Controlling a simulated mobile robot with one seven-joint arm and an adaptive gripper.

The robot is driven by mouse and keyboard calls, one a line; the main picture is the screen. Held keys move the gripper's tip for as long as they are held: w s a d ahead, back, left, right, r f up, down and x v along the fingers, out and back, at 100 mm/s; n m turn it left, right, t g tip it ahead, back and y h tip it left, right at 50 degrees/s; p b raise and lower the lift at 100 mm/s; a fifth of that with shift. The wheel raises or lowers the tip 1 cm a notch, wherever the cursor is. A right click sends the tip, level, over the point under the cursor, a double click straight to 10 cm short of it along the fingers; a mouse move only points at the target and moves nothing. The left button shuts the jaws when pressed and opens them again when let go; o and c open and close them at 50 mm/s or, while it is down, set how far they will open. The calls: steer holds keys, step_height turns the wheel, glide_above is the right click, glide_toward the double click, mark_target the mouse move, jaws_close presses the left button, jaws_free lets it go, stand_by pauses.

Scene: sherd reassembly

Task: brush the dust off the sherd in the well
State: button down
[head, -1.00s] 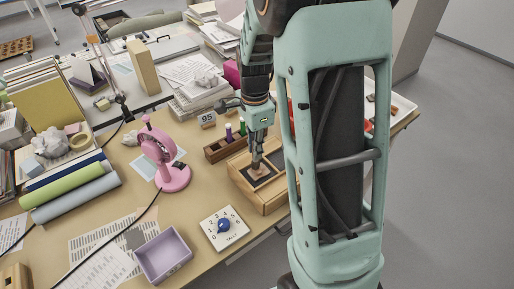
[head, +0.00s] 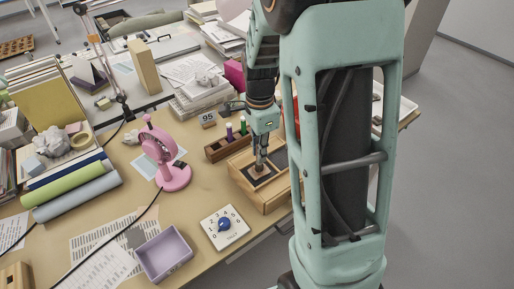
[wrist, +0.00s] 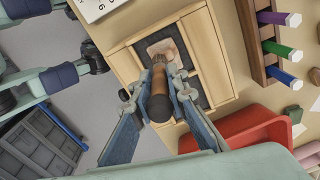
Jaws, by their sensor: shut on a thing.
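My gripper (head: 261,148) is above the wooden box (head: 273,200) on the desk, pointing down. In the wrist view my gripper (wrist: 160,84) is shut on a brush (wrist: 161,101) with a dark brown handle. The brush's tip is over a pale pinkish sherd (wrist: 166,46) lying in the square dark well of the box. The brush covers part of the sherd. I cannot tell whether the bristles touch it, or how much dust is on it.
A wooden rack (head: 225,146) with purple, blue and green capped tubes stands beside the box. A white dial card (head: 225,229), a lilac tray (head: 164,255) and a pink fan (head: 166,160) are to the left. A red bin (wrist: 245,128) is near the gripper.

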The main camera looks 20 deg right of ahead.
steer(key=shift+w+a, duration=0.3)
steer(key=shift+w, duration=0.5)
steer(key=shift+s+d+p, duration=0.3)
steer(key=shift+s, duration=0.5)
steer(key=shift+w+a, duration=0.3)
steer(key=shift+w, duration=0.55)
steer(key=shift+s+d, duration=0.3)
steer(key=shift+s, duration=0.6)
steer(key=shift+w+a+p, duration=0.3)
steer(key=shift+w+p, duration=0.1)
steer(key=shift+w, duration=0.5)
steer(key=shift+s+d, duration=0.3)
steer(key=shift+s, duration=0.55)
steer(key=shift+w+a, duration=0.3)
steer(key=shift+w, duration=0.55)
